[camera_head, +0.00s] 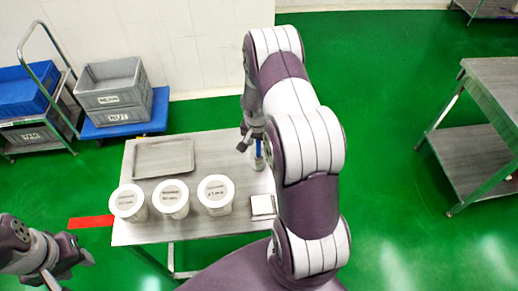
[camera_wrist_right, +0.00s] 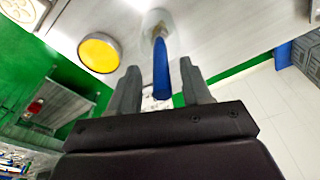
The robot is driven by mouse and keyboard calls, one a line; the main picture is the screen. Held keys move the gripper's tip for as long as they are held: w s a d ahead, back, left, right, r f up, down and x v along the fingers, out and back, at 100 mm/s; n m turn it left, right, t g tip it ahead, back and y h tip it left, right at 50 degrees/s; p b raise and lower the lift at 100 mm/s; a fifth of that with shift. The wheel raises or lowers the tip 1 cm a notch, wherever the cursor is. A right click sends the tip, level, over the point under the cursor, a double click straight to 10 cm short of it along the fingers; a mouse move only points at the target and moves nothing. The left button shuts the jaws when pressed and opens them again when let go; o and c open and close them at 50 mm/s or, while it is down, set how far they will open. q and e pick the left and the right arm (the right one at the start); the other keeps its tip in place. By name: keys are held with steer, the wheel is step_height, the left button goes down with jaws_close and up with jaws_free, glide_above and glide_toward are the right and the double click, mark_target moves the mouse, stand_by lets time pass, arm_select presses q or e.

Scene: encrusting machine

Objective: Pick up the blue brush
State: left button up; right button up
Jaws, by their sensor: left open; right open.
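The blue brush (camera_head: 259,147) stands handle up in a clear cup on the right part of the metal table (camera_head: 200,238). In the right wrist view the blue handle (camera_wrist_right: 161,70) shows between my right gripper's two fingers, with the clear cup (camera_wrist_right: 155,22) beyond it. My right gripper (camera_head: 247,141) is open beside the handle in the head view; it also shows in the right wrist view (camera_wrist_right: 160,80). I cannot tell whether a finger touches the handle. My left gripper (camera_head: 80,262) is open and empty at the lower left, off the table.
Three white-lidded tubs (camera_head: 172,200) stand along the table's front. A grey tray (camera_head: 163,160) lies at the back left and a small white-topped box (camera_head: 262,206) near the right edge. A yellow disc (camera_wrist_right: 98,54) shows near the cup in the wrist view. Carts with bins stand left.

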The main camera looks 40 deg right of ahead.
steer(key=shift+w+a+f, duration=0.15)
steer(key=shift+w+f, duration=0.1)
steer(key=shift+f, duration=0.1)
steer(key=shift+s, duration=0.2)
jaws_close()
steer(key=shift+w, duration=0.1)
